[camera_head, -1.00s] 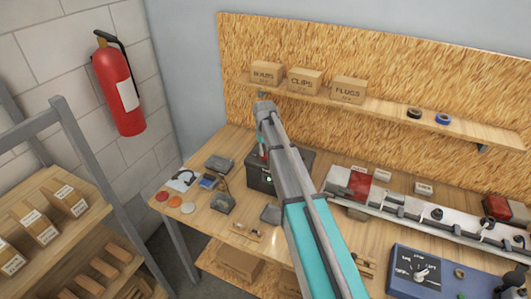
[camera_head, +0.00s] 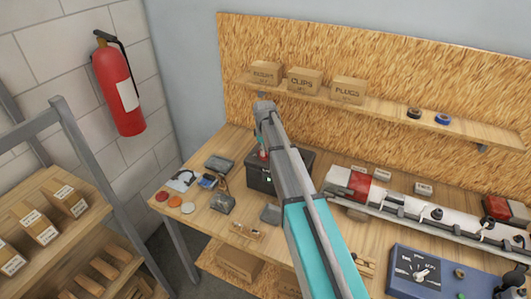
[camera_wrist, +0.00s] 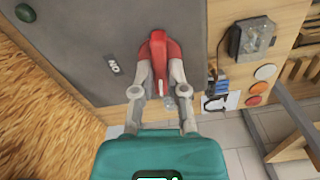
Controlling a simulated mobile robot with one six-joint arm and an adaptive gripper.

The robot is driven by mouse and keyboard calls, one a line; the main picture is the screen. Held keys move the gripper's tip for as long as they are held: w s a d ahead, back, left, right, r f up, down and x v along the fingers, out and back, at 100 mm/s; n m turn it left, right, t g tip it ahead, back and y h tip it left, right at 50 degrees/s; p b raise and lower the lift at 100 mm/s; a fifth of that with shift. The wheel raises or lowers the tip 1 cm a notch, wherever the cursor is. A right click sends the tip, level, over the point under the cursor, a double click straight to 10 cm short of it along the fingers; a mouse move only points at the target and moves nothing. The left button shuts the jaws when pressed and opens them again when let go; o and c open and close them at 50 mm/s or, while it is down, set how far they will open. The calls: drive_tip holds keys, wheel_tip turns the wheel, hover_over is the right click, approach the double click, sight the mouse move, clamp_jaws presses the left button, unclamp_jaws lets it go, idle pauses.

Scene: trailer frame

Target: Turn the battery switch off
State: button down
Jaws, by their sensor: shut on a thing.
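The battery switch is a red handle (camera_wrist: 158,48) on the top face of a dark grey box (camera_wrist: 90,35) in the wrist view. My gripper (camera_wrist: 158,78) is shut on the red handle, with one finger at each side. The handle points up the picture, away from my palm. A small label (camera_wrist: 114,64) sits on the box to the left of the handle. In the head view the box (camera_head: 258,180) stands on the bench, partly behind my arm. A bit of red (camera_head: 263,154) shows there beside my arm, and the fingers are mostly hidden.
A small grey device (camera_wrist: 250,38) and coloured discs (camera_wrist: 265,72) lie near the box on the bench. A shelf with small cartons (camera_head: 305,80) runs above. A long white rail assembly (camera_head: 440,213) and a blue dial panel (camera_head: 420,272) lie to the right.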

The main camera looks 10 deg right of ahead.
drive_tip(key=shift+d+n, duration=0.1)
drive_tip(key=shift+n, duration=1.4)
drive_tip(key=c, duration=0.6)
unclamp_jaws()
drive_tip(key=shift+o, duration=0.2)
drive_tip(key=shift+w+r+p, duration=0.1)
drive_tip(key=shift+r+p, duration=2.9)
drive_tip(key=shift+p, duration=0.05)
